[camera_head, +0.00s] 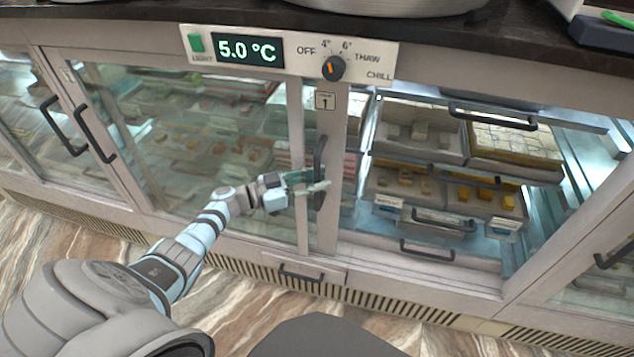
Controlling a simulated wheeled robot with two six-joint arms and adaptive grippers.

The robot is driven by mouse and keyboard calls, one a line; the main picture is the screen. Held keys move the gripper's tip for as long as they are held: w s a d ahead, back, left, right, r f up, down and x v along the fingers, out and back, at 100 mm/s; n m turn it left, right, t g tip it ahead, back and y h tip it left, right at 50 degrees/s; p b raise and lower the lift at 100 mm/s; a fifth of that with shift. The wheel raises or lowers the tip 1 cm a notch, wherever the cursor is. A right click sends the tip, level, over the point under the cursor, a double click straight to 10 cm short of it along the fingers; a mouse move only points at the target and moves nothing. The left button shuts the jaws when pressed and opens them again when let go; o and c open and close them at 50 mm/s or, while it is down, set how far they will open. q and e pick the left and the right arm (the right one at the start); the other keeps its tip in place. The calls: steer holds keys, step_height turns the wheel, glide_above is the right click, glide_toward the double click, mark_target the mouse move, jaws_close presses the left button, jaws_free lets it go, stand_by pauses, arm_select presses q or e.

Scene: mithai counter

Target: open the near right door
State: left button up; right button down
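The near right door is a glass sliding door with a pale frame and a dark vertical handle (320,172) on its right stile (336,150), under a tag marked 1. The door overlaps the glass on its left, and the bay to its right looks uncovered, with trays showing clearly. My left gripper (319,181) is at the handle, its fingers reaching across it from the left. The fingers appear spread, one above the other. Whether they touch the handle is unclear. My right gripper is out of view.
Sweet trays (418,128) fill the right bay's shelves. A control panel (290,54) reading 5.0 °C sits above, with a knob (333,68). A drawer handle (301,275) is below. More handled doors (62,125) stand at the left.

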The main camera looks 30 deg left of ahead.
arm_select(q)
steer(key=shift+o, duration=0.2)
steer(key=shift+f, duration=0.15)
steer(key=shift+s, duration=0.1)
steer(key=v, duration=1.2)
